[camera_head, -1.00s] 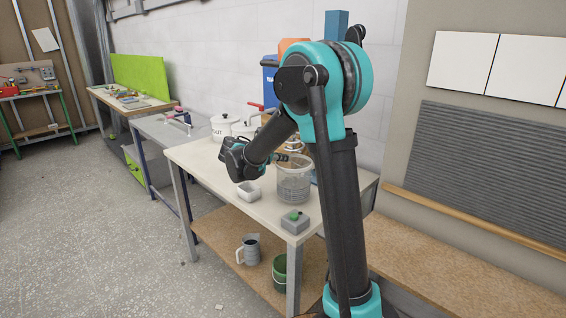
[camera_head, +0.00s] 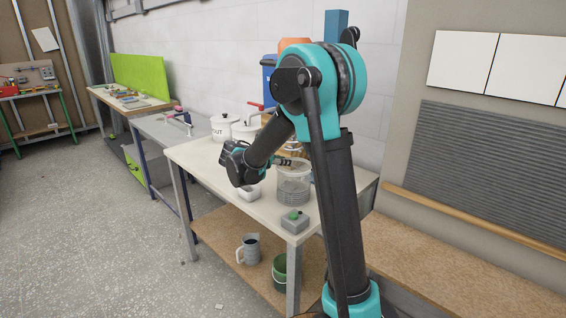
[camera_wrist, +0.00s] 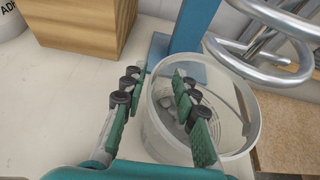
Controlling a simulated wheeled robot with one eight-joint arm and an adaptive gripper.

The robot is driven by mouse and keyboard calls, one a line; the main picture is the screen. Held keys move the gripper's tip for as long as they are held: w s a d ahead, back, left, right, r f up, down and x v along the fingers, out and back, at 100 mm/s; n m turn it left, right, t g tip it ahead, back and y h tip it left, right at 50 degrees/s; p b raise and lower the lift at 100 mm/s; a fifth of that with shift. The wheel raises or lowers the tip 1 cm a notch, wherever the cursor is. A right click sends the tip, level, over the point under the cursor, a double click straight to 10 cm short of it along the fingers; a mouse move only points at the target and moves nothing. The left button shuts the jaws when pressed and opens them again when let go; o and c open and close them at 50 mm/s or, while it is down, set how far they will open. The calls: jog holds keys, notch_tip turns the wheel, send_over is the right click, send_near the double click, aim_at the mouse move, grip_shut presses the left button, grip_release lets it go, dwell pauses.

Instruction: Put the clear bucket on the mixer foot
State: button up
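The clear bucket (camera_head: 293,190) stands upright on the pale worktop, and in the wrist view its rim (camera_wrist: 256,128) rings an open top with grey lumps inside. My gripper (camera_wrist: 158,82) is open, with one green finger left of the bucket's wall and the other over its inside. The wall lies between the fingers, with gaps visible. The mixer's blue post (camera_wrist: 195,22) rises behind the bucket, with its flat blue foot (camera_wrist: 158,52) on the worktop. The silver mixer whisk (camera_wrist: 262,48) hangs above the bucket's far right. My arm hides most of the mixer in the head view.
A small white tub (camera_head: 250,193) and a grey box with a green button (camera_head: 294,221) stand near the bucket. White lidded pots (camera_head: 224,127) stand at the back left. A wooden block (camera_wrist: 80,28) is left of the mixer foot. A jug (camera_head: 249,249) stands on the lower shelf.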

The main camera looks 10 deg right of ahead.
jog(key=v, duration=1.2)
jog(key=shift+s, duration=0.15)
